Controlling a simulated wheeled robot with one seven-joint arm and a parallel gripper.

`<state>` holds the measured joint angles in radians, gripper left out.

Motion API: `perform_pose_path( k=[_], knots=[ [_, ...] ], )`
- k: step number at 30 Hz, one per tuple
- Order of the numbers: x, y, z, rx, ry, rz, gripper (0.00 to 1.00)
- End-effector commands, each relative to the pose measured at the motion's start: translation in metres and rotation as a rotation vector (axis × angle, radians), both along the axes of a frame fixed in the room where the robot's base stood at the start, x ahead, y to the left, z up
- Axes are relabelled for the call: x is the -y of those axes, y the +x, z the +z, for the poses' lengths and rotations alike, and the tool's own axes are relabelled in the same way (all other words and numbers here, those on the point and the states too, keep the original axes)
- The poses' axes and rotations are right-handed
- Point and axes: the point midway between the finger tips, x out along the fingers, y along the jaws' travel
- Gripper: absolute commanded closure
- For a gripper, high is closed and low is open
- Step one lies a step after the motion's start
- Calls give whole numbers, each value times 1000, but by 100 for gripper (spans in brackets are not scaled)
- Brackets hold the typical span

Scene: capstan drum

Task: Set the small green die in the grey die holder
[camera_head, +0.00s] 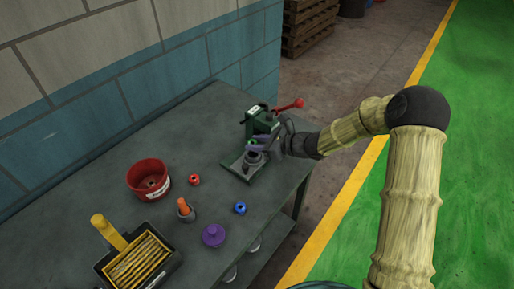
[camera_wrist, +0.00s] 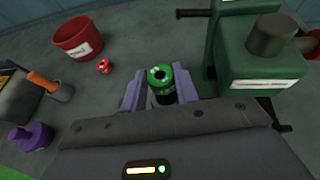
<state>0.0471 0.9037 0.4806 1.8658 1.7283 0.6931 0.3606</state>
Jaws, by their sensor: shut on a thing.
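The small green die (camera_wrist: 160,75) is a short cylinder with a hole in its top, held upright between the two purple-grey fingers of my gripper (camera_wrist: 160,84). In the head view a bit of the green die (camera_head: 253,142) shows at the fingertips. The grey die holder (camera_head: 254,158) stands on the base plate of the green press, right below the die. My gripper (camera_head: 259,147) reaches in from the right. I cannot tell whether the die touches the holder, as the fingers and wrist hide its lower part.
The green press (camera_head: 262,122) with a red-knobbed lever rises close beside my gripper. On the bench are a red tub (camera_head: 149,181), a red die (camera_head: 194,179), a blue die (camera_head: 240,208), a purple knobbed piece (camera_head: 213,236), an orange-handled tool (camera_head: 184,207) and a black tray (camera_head: 140,262) with a yellow-handled brush.

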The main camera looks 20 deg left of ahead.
Motion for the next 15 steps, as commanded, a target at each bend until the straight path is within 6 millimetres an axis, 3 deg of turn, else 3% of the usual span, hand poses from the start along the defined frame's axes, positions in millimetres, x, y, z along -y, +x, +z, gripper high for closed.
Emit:
perform_pose_path(
  k=[5, 15],
  knots=[
    [0, 0, -22, -2, 1, 0, 96],
    [0, 0, -26, -1, 1, 0, 96]
  ],
)
